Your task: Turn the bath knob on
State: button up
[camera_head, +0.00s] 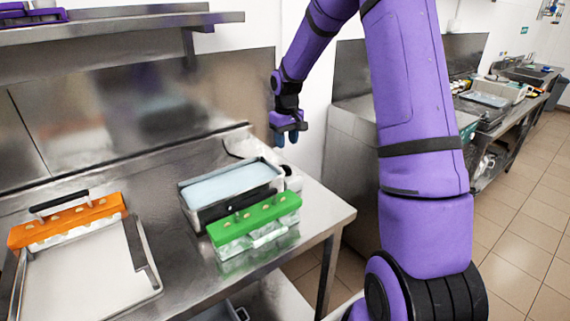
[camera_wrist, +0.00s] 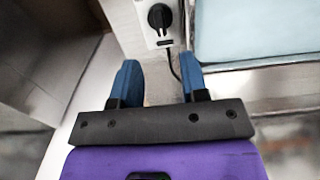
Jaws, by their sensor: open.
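The bath (camera_head: 197,213) is a metal tank of pale blue liquid near the right end of the steel table. It also shows at the top right in the wrist view (camera_wrist: 250,66). The bath knob (camera_wrist: 160,17) is black and round, on a white control box (camera_wrist: 141,28) beside the tank. My gripper (camera_head: 286,139) is open and empty, above and behind the bath's right end. In the wrist view its blue fingers (camera_wrist: 158,82) are apart and not touching the knob.
A green mold holder (camera_head: 255,219) stands in front of the bath. An orange one (camera_head: 68,220) lies by a tray (camera_head: 90,275) at left. A black cord (camera_wrist: 173,66) hangs by the control box. A wall shelf (camera_head: 120,30) is above the table.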

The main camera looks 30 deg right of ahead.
aim_at(287, 165)
notch_tip(287, 165, down, 9)
jog(key=shift+f, duration=0.1)
dwell(0.3)
grip_shut()
